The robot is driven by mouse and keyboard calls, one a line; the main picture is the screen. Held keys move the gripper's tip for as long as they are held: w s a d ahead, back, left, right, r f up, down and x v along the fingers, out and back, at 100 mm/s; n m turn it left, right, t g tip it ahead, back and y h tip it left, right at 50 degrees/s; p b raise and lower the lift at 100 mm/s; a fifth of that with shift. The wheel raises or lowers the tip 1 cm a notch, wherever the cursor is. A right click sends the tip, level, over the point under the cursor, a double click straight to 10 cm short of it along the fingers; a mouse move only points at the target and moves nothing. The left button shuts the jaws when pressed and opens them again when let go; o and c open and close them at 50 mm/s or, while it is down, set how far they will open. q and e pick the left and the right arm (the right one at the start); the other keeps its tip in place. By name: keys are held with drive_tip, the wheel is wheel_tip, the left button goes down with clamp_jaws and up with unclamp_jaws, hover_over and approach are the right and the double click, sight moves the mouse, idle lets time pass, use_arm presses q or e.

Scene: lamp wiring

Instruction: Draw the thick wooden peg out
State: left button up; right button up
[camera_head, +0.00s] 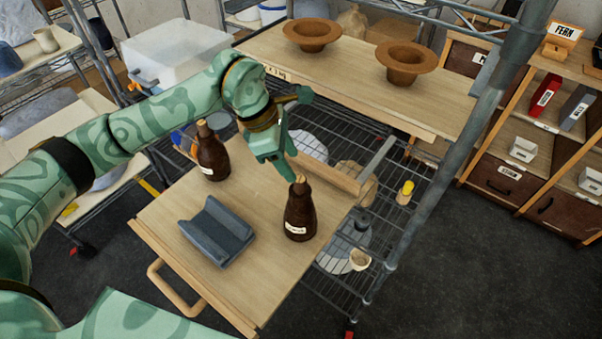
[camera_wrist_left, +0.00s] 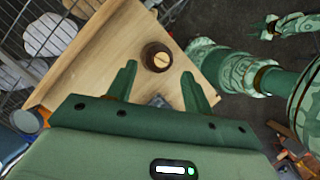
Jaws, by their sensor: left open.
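A dark brown bottle (camera_head: 300,215) with a white label stands upright near the right edge of the wooden board (camera_head: 165,215). A light wooden peg (camera_head: 300,179) sits in its neck. A second brown bottle (camera_head: 213,158), also with a wooden peg (camera_head: 202,124), stands further left; I cannot tell which peg is thicker. My left gripper (camera_head: 286,172) is just left of and above the right bottle's peg. In the left wrist view the open fingers (camera_wrist_left: 159,70) point toward a bottle top with its round peg (camera_wrist_left: 161,61); nothing is held. A green gripper, apparently my right (camera_wrist_left: 268,27), shows small at the upper right.
A blue-grey grooved block (camera_head: 218,232) lies on the board left of the right bottle. A wooden rail (camera_head: 325,174) runs behind the bottles. A wire shelf with small items lies below, right of the board.

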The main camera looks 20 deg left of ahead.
sight(303, 179)
use_arm(q)
drive_tip(key=x, duration=0.6)
drive_tip(key=shift+s+d, duration=0.15)
drive_tip(key=shift+d+f, duration=0.2)
drive_tip(key=shift+f, duration=0.4)
use_arm(e)
drive_tip(key=shift+w+a+r, duration=0.15)
drive_tip(key=shift+w+r, duration=0.05)
drive_tip(key=shift+w, duration=0.45)
use_arm(q)
clamp_jaws()
drive_tip(key=shift+r+p, duration=0.65)
drive_tip(key=shift+r, duration=0.05)
use_arm(e)
drive_tip(key=shift+w+r, duration=0.1)
drive_tip(key=shift+r, duration=0.4)
